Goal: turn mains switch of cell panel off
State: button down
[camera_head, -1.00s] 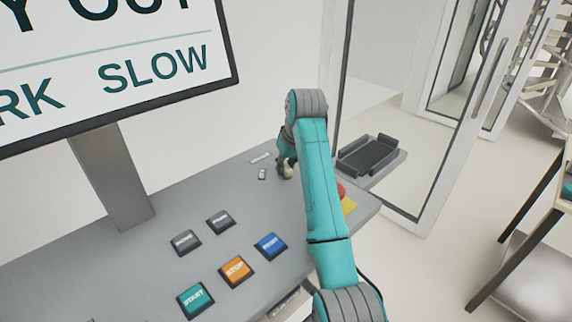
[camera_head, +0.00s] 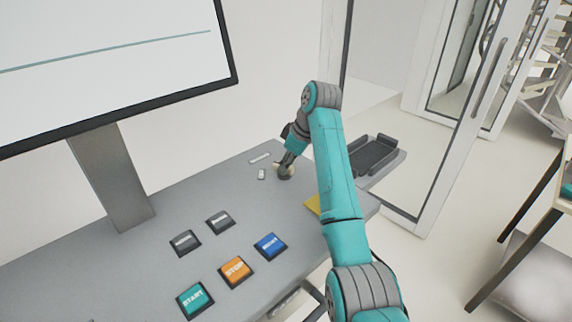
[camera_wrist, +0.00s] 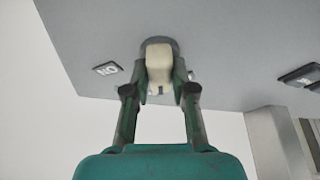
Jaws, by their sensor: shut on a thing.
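The mains switch shows in the wrist view as a cream knob (camera_wrist: 158,55) on a round grey base on the panel. My gripper (camera_wrist: 159,76) is shut on this knob, with a green-black finger on each side of it. In the head view my gripper (camera_head: 285,166) is at the back right of the grey cell panel (camera_head: 140,255), and its fingers partly cover the knob. A small label plate (camera_head: 261,174) lies just left of the knob. The wrist view shows a label reading ON upside down (camera_wrist: 107,69).
A green START button (camera_head: 195,299), an orange STOP button (camera_head: 235,271), a blue button (camera_head: 270,246) and two grey buttons (camera_head: 186,243) sit on the panel. A monitor (camera_head: 110,60) stands behind; its screen shows only a line.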

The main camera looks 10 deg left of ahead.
jog(key=shift+w+n+g, duration=0.1)
jog(key=shift+n+g, duration=0.8)
jog(key=shift+n, duration=1.4)
jog(key=c, duration=1)
grip_release()
jog(key=shift+o, duration=0.2)
